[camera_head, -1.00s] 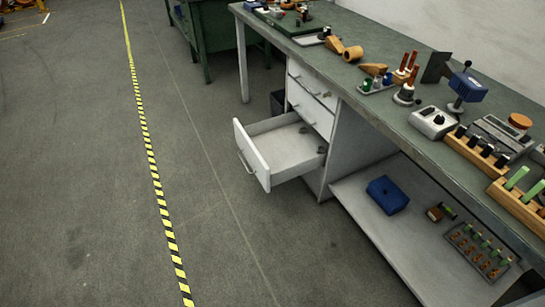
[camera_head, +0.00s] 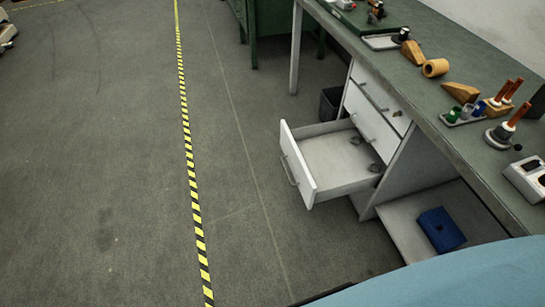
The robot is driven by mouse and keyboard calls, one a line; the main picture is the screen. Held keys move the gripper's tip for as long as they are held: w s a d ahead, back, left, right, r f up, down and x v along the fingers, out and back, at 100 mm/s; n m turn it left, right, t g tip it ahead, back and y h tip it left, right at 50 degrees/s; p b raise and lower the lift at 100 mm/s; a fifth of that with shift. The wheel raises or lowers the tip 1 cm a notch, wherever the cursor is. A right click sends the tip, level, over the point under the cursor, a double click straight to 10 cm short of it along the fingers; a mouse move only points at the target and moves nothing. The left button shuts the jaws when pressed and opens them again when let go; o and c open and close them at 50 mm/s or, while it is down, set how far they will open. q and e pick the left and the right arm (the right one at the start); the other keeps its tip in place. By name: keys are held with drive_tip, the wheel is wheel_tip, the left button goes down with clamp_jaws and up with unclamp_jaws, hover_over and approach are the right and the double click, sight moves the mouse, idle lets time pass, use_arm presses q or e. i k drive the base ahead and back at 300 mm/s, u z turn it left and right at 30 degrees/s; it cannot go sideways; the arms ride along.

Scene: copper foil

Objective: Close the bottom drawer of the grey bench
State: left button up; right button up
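The grey bench (camera_head: 447,125) runs along the right side, with a white drawer unit under its top. The bottom drawer (camera_head: 300,166) is pulled well out toward the left, its front panel and handle (camera_head: 288,171) facing left. A few small dark round items (camera_head: 355,141) lie inside it near the back. Two drawers above it (camera_head: 372,121) look shut. Neither of my grippers is in view. A light blue curved shape, which I cannot identify, fills the lower right corner and hides part of the bench's lower shelf.
A blue box (camera_head: 441,230) sits on the lower shelf (camera_head: 395,222). A black bin (camera_head: 331,103) stands behind the drawer. A green bench (camera_head: 262,30) is at the back. Open floor lies left of the drawer, crossed by yellow-black tape (camera_head: 191,172).

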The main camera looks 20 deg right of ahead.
sight(325, 165)
drive_tip(key=z, duration=0.4)
drive_tip(key=i, duration=0.85)
drive_tip(key=z, duration=0.2)
drive_tip(key=k, duration=0.55)
drive_tip(key=z, duration=1.15)
drive_tip(key=i, duration=0.5)
